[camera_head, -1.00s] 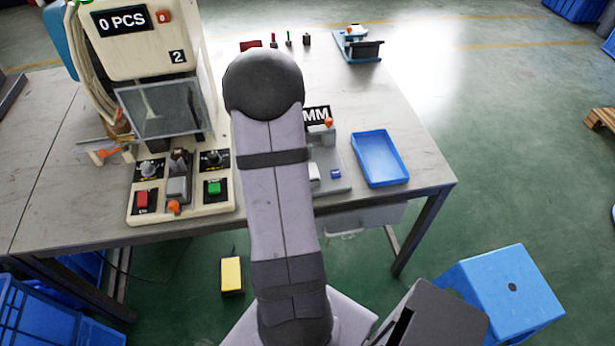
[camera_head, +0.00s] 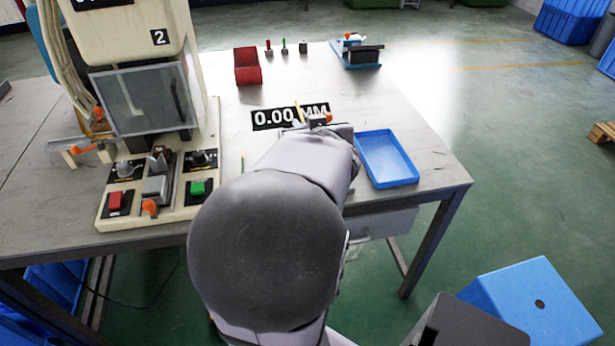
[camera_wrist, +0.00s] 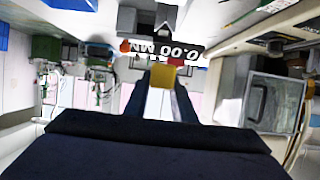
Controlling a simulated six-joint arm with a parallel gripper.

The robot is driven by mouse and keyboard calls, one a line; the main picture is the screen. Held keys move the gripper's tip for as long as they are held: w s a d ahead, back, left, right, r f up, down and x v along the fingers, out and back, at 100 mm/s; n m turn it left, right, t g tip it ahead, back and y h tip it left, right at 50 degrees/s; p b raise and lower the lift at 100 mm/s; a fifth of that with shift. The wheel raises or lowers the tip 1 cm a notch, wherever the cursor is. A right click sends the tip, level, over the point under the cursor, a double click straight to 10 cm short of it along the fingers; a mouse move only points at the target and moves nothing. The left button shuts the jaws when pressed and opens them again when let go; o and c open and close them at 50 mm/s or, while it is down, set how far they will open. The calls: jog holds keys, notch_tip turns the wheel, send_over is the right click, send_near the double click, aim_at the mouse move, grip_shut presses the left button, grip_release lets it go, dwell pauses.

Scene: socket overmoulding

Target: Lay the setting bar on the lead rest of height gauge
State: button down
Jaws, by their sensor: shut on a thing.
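The height gauge's display (camera_head: 275,118) reads 0.00 MM on the table in the head view. Its orange knob (camera_head: 328,117) shows beside my arm, which hides most of the gauge and its lead rest. In the wrist view the display (camera_wrist: 170,50) appears upside down, just beyond my fingertips. My gripper (camera_wrist: 162,88) is shut on a pale bar with a yellow end (camera_wrist: 162,74), which seems to be the setting bar. The bar points toward the gauge. I cannot tell whether it touches the rest. In the head view my gripper is hidden behind my arm.
A blue tray (camera_head: 388,160) lies right of the gauge, close to my arm. The press machine (camera_head: 150,165) stands on the left. A red bin (camera_head: 247,68) and a blue fixture (camera_head: 357,52) are at the back. The table between bin and display is clear.

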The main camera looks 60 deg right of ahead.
jog(key=shift+f+b, duration=3.2)
jog(key=shift+f, duration=1.75)
jog(key=shift+s+f, duration=0.1)
jog(key=shift+f, duration=0.15)
jog(key=c, duration=1.5)
grip_release()
